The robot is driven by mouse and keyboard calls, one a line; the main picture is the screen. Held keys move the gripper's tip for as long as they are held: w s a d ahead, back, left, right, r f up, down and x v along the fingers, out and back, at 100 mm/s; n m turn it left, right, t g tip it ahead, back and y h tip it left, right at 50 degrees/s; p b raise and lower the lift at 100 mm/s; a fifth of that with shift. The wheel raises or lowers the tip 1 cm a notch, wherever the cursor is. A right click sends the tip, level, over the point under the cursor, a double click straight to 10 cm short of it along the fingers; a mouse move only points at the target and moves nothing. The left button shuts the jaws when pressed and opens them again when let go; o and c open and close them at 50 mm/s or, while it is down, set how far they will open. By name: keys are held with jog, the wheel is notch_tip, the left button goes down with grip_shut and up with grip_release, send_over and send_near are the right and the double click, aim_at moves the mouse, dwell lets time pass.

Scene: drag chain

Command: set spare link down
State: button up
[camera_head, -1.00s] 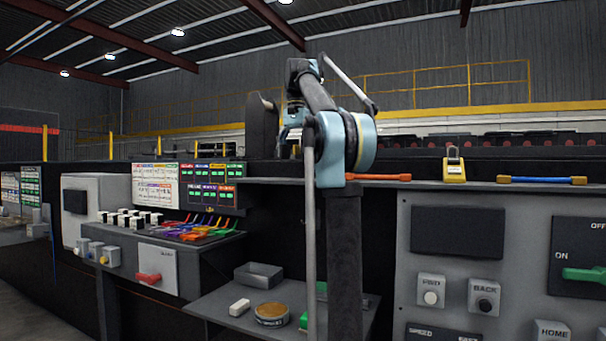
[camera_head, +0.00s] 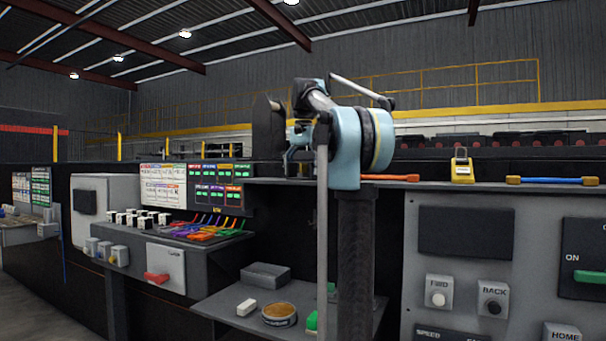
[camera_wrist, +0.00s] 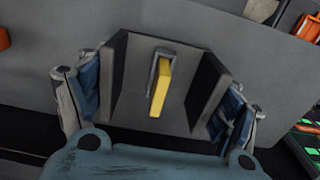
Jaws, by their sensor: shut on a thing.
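My gripper (camera_head: 297,138) is raised above the back of the console, partly hidden by my own arm. In the wrist view, my gripper (camera_wrist: 162,92) has its blue-padded fingers at either side of a dark grey, U-like piece with two upright side walls, which looks like the spare link (camera_wrist: 208,95). The gripper is shut on it. In the head view the link appears as a dark upright plate (camera_head: 268,130) left of the gripper. I cannot tell whether its lower edge touches a surface.
A yellow padlock (camera_head: 462,168) stands on the console ledge (camera_head: 440,184), between an orange handle (camera_head: 390,178) and a blue one (camera_head: 550,180).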

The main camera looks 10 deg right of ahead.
jog(key=o, duration=1)
jog(key=shift+r, duration=0.1)
jog(key=shift+r, duration=6)
jog(key=shift+s, duration=0.1)
